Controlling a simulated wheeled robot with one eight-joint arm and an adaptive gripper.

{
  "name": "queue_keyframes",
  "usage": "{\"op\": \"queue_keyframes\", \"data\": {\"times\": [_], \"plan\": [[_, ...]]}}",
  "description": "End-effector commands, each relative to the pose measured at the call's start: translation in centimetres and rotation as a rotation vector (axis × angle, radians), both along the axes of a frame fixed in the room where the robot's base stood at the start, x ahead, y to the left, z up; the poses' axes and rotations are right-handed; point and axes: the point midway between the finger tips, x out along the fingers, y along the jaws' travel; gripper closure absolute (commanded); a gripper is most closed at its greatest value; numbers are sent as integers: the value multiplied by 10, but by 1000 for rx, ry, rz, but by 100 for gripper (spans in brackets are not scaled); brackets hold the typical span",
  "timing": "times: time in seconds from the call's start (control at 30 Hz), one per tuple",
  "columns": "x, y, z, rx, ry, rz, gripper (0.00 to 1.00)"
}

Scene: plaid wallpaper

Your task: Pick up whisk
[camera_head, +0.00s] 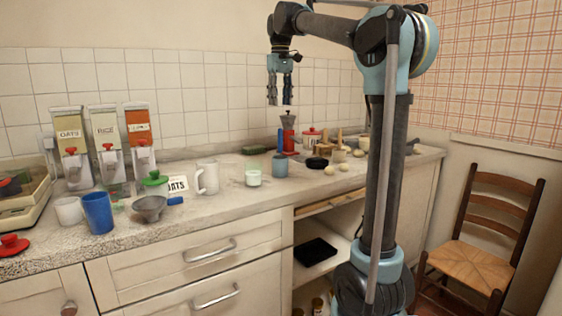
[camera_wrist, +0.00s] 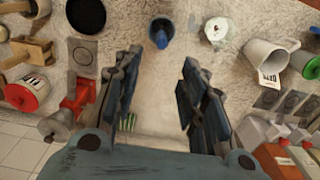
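I cannot make out a whisk for certain in either view. A blue-grey cup (camera_head: 280,167) stands on the counter with a blue upright piece (camera_head: 280,140) at it. In the wrist view the cup (camera_wrist: 153,34) has a blue piece (camera_wrist: 161,39) showing inside its rim; whether this is a whisk handle I cannot tell. My gripper (camera_head: 280,101) hangs pointing down above the back of the counter, near the red grinder. In the wrist view my gripper (camera_wrist: 162,62) has its fingers spread apart with nothing between them.
The red grinder (camera_head: 288,132) and red-lidded jar (camera_head: 311,138) stand behind the cup. A pale green cup (camera_head: 253,176), white mug (camera_head: 207,177), grey funnel-like bowl (camera_head: 149,207) and blue cup (camera_head: 98,212) are left. A chair (camera_head: 485,230) stands right.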

Motion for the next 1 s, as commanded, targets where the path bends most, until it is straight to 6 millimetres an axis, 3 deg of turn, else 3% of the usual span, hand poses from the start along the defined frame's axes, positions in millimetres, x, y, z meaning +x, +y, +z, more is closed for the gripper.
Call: {"op": "queue_keyframes", "data": {"times": [0.6,1.0], "plan": [[-1,-1,-102,0,0,-1,62],[-2,0,-133,0,0,0,62]]}}
